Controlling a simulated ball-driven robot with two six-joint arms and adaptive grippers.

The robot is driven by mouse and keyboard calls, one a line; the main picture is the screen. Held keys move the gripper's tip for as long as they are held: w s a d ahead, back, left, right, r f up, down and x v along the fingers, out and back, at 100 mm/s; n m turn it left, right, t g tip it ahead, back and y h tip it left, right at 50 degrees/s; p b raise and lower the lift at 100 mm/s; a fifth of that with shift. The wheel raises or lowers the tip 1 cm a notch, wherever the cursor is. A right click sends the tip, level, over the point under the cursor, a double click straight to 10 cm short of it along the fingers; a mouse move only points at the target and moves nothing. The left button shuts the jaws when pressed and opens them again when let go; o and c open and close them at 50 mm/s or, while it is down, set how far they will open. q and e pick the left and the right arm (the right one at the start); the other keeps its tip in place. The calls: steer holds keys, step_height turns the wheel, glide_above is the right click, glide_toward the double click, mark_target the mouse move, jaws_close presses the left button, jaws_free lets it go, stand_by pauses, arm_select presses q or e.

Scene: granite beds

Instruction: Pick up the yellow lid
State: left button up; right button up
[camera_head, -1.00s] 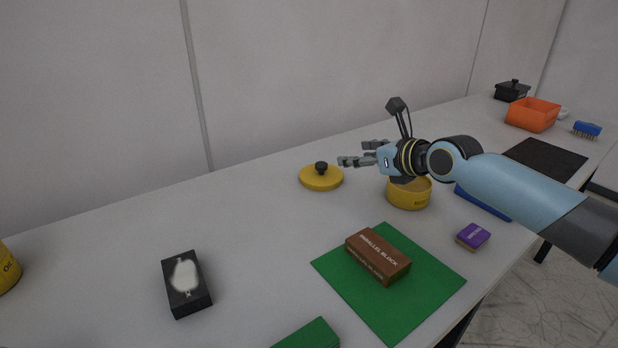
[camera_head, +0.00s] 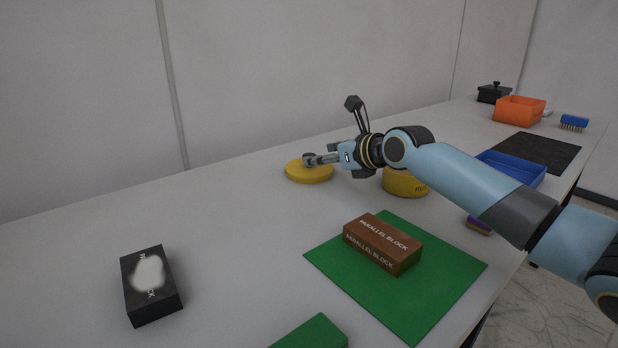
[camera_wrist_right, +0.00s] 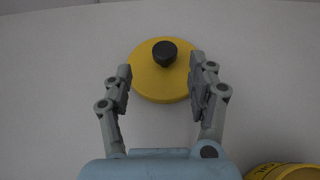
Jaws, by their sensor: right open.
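The yellow lid (camera_head: 309,174) lies flat on the grey table near the wall. It is round, and its black knob (camera_wrist_right: 164,52) shows in the right wrist view, a little beyond my fingertips. My right gripper (camera_head: 312,159) reaches in from the right at the lid and hides the knob in the head view. In the right wrist view my right gripper (camera_wrist_right: 160,80) is open, its two fingers on either side of the near part of the lid (camera_wrist_right: 158,84). I cannot tell whether the fingers touch it. My left gripper is not in view.
A yellow pot (camera_head: 405,183) stands right of the lid, below my right arm. A brown parallel block (camera_head: 383,244) lies on a green mat (camera_head: 440,285). A black box (camera_head: 151,285) is at front left. A blue tray (camera_head: 512,168) and orange bin (camera_head: 519,110) are farther right.

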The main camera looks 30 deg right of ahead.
mark_target(311, 155)
steer(key=x, duration=0.1)
steer(key=b+x, duration=0.1)
steer(key=x, duration=0.1)
steer(key=b+x, duration=0.1)
steer(key=shift+w+d, duration=0.25)
steer(key=shift+w, duration=0.5)
steer(key=shift+s, duration=0.1)
steer(key=c, duration=1.1)
